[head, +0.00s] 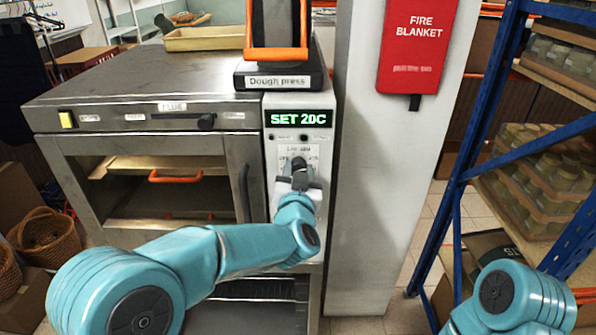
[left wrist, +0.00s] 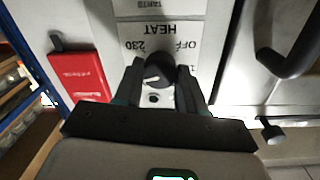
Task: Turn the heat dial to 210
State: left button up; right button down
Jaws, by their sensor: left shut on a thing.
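The heat dial (left wrist: 158,74) is a dark round knob with a light pointer mark on the oven's control panel (head: 275,165). In the left wrist view its plate appears upside down and reads HEAT, OFF and 230. My left gripper (head: 299,182) is shut on the dial, one finger on each side in the left wrist view (left wrist: 161,92). The green display (head: 298,119) above reads SET 20C. My right arm shows only at the lower right; its gripper is out of view.
The steel oven (head: 150,120) stands left of the panel, with a door handle (head: 244,192) close to the dial. The dough press (head: 280,75) stands above. A pale column with a red fire blanket (head: 417,45) and blue shelving (head: 480,140) are to the right.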

pick_arm(q)
jog(key=o, duration=1.1)
jog(key=shift+c, duration=0.2)
jog(key=s+b, duration=0.5)
jog(key=s, duration=1.1)
jog(key=shift+s+a, duration=0.2)
jog(key=shift+a, duration=0.05)
